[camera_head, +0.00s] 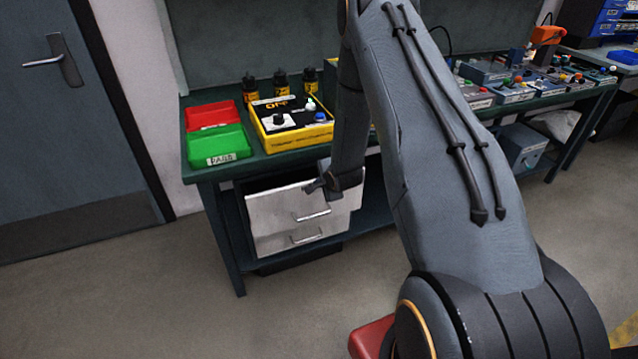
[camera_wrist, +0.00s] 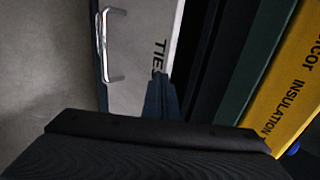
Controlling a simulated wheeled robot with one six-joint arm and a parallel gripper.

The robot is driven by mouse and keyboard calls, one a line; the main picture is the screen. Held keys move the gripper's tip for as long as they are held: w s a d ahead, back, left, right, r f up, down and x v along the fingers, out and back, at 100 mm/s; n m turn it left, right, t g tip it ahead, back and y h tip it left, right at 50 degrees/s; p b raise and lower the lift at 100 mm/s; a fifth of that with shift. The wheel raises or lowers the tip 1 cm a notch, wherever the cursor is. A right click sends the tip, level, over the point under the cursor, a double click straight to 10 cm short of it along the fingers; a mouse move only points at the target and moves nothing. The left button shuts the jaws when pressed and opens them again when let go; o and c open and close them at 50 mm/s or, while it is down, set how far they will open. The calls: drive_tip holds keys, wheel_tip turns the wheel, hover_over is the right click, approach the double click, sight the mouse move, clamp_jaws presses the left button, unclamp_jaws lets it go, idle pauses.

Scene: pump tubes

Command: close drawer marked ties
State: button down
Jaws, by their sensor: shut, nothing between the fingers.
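The drawer marked TIES (camera_wrist: 140,75) has a pale front with black lettering and a metal bar handle (camera_wrist: 110,45) in the wrist view. In the head view, the upper pale drawer front (camera_head: 275,208) is under the green bench, with a handle (camera_head: 312,216). My gripper (camera_head: 315,187) is at this front's upper edge, above the handle. In the wrist view, its shut, empty fingertips (camera_wrist: 160,78) overlap the front beside the lettering. I cannot tell whether they touch it. How far the drawer stands out is hard to tell.
A second drawer (camera_head: 290,243) lies below. On the bench (camera_head: 265,163) are a green bin (camera_head: 215,145), a red bin (camera_head: 212,114), a yellow insulation tester (camera_head: 290,125) and several dark bottles (camera_head: 280,82). The floor (camera_head: 130,285) in front and to the left is clear.

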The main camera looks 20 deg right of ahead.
drive_tip(key=w+b, duration=0.2)
drive_tip(key=w, duration=0.2)
drive_tip(key=shift+w, duration=0.3)
drive_tip(key=shift+s, duration=0.1)
